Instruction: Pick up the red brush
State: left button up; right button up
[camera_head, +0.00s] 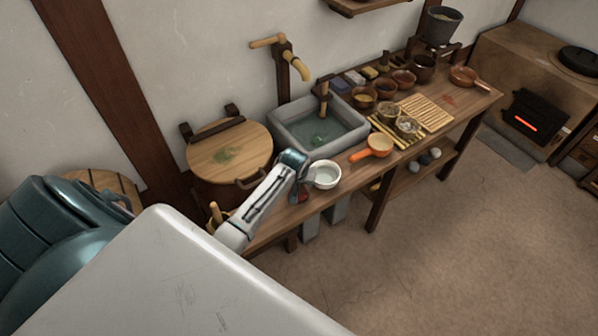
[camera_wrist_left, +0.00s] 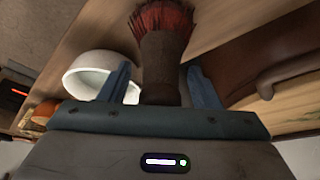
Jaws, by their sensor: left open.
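The red brush (camera_wrist_left: 164,50) has red bristles and a brown handle. In the left wrist view its bristles point to the top edge and its handle lies between the two blue fingers of my left gripper (camera_wrist_left: 160,88). The fingers are open, with a gap on the right side of the handle; the handle's lower end is hidden behind the gripper body. In the head view my left gripper (camera_head: 305,186) is low over the near end of the wooden bench, and only a small red patch of the brush (camera_head: 297,196) shows beside it. My right gripper is not in view.
A white bowl (camera_head: 327,175) stands close beside the gripper and also shows in the wrist view (camera_wrist_left: 88,72). Behind are a stone sink (camera_head: 362,131) and a round wooden lid (camera_head: 232,150).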

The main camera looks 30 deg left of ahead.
pick_arm(q)
jog(key=c, duration=1.2)
jog(key=shift+r, duration=0.15)
jog(key=shift+r+b, duration=0.25)
jog(key=shift+b, duration=0.05)
jog(key=b+v, duration=0.1)
jog(key=v, duration=0.1)
jog(key=shift+d+r+b, duration=0.15)
jog(key=shift+r+b, duration=0.2)
jog(key=s+d+b, duration=0.1)
jog(key=s+d, duration=0.2)
jog(key=s+d+r+b, duration=0.1)
jog(key=s+d, duration=0.2)
jog(key=s, duration=0.1)
jog(key=s+d+b, duration=0.2)
jog(key=s+d, duration=0.2)
jog(key=shift+s+d+r, duration=0.1)
jog(key=shift+r, duration=0.3)
